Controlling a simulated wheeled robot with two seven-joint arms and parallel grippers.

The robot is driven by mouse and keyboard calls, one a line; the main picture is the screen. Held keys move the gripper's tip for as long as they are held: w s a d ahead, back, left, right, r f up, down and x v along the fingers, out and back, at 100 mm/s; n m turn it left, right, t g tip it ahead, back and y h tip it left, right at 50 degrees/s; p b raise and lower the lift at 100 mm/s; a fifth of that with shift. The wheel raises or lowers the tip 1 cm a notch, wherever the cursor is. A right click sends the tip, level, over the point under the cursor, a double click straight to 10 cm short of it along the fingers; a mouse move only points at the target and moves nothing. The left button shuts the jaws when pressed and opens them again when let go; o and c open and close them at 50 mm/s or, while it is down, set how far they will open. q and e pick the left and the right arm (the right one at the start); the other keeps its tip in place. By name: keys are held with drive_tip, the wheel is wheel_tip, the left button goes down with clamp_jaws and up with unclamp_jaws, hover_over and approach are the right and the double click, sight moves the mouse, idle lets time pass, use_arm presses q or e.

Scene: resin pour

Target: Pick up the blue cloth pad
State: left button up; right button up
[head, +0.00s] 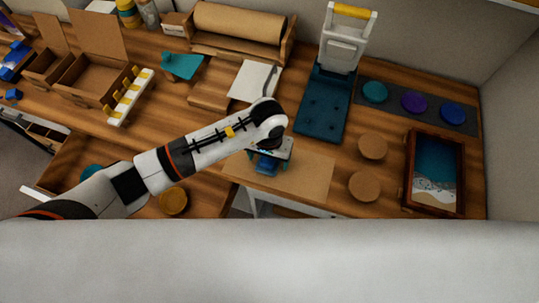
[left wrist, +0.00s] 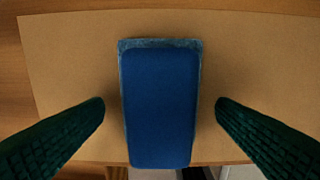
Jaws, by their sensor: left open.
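The blue cloth pad (left wrist: 160,105) lies on a brown paper sheet (left wrist: 60,70) near the table's front edge. In the left wrist view it sits upright in the picture, between the two dark green fingers of my left gripper (left wrist: 160,112). The fingers are open, with a gap on each side of the pad. In the head view my left gripper (head: 268,160) is over the sheet (head: 310,178), and part of the pad (head: 266,166) shows beneath it. The gripper hides the rest of the pad there. My right gripper is not in view.
Two round cork discs (head: 372,146) and a framed ocean picture tray (head: 408,190) are right of the sheet. A dark teal board (head: 322,108) and a white sheet (head: 252,80) lie behind. Open cardboard boxes (head: 84,82) and a yellow-and-white rack (head: 128,98) stand at left.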

use_arm(q)
drive_tip(key=c, duration=1.1)
drive_tip(key=shift+r, duration=0.1)
